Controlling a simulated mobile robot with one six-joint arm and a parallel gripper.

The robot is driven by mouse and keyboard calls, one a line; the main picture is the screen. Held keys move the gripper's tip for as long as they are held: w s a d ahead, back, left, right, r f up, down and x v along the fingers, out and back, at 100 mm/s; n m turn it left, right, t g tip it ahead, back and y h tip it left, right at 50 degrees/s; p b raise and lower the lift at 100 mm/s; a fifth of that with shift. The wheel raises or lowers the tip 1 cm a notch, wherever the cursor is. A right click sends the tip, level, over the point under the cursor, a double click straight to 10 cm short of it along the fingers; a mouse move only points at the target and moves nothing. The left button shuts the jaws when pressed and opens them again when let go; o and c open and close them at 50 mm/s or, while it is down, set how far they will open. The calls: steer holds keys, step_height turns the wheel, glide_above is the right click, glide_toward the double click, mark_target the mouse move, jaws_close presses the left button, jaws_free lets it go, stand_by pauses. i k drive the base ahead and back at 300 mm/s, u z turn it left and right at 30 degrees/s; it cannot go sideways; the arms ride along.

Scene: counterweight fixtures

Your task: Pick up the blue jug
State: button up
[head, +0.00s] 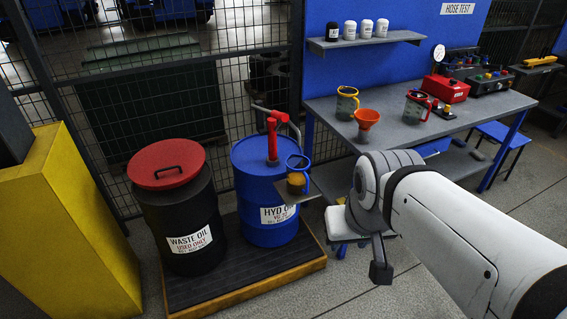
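The blue jug (297,174) is a small clear jug with a blue rim and blue handle and amber contents low inside. It stands upright on a small grey ledge (286,194) at the front right of the blue drum. My arm reaches in from the lower right. A dark end piece that looks like part of my gripper (381,271) hangs below the wrist, to the right of and lower in the picture than the jug, apart from it. Its fingers cannot be made out, and nothing is visibly held.
The blue drum (254,213) with a red pump (272,138) and the black waste-oil drum (186,222) stand on a low platform (236,282). The bench (392,130) holds a yellow-rimmed jug (346,103), an orange funnel (366,121) and a red-rimmed jug (415,107). Floor at front is clear.

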mark_target(298, 165)
steer(key=z, duration=0.05)
steer(key=i, duration=1)
steer(key=u, duration=0.1)
